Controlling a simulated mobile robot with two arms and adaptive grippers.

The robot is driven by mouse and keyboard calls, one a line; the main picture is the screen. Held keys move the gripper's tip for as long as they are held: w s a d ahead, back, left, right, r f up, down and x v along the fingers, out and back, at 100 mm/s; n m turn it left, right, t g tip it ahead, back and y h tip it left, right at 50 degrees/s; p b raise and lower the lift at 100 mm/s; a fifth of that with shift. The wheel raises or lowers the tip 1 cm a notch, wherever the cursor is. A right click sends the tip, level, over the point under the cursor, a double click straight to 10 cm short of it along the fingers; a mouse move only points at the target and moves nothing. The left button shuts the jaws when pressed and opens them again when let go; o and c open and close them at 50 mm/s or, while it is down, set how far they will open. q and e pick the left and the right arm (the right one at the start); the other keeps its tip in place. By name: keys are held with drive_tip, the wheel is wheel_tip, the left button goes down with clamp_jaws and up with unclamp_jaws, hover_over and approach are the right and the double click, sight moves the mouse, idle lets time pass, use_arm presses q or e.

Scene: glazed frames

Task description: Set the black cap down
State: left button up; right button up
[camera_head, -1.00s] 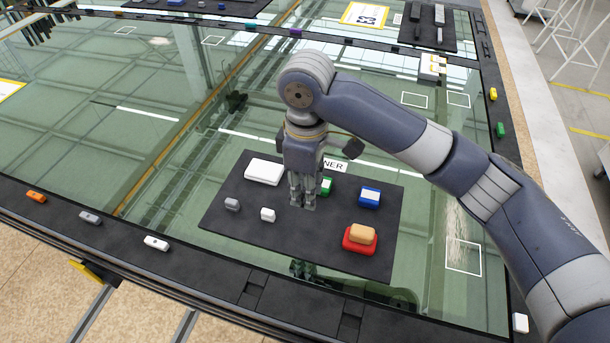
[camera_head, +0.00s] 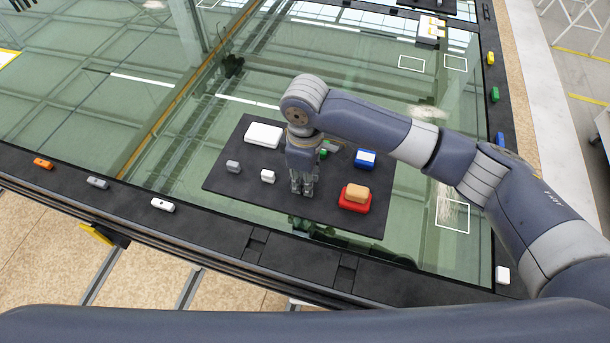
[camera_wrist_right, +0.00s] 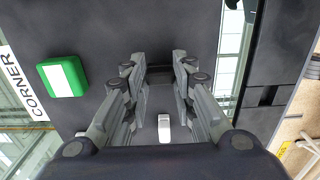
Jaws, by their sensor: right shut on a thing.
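My right gripper (camera_head: 302,190) points down over the front middle of the black mat (camera_head: 225,180), close to its surface. In the right wrist view its fingers (camera_wrist_right: 156,72) are closed in around something dark. The black cap between them hardly stands out against the black mat, so its outline and any contact with the mat cannot be told. My left gripper is not in view.
The mat lies on glass.

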drive_tip(key=o, duration=0.7)
drive_tip(key=shift+f, duration=0.1)
drive_tip(key=shift+r, duration=0.25)
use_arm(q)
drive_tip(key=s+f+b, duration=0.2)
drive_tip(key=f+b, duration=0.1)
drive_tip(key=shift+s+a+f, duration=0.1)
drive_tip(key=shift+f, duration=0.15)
use_arm(e)
wheel_tip(320, 180, up, 12)
drive_tip(key=shift+f, duration=0.1)
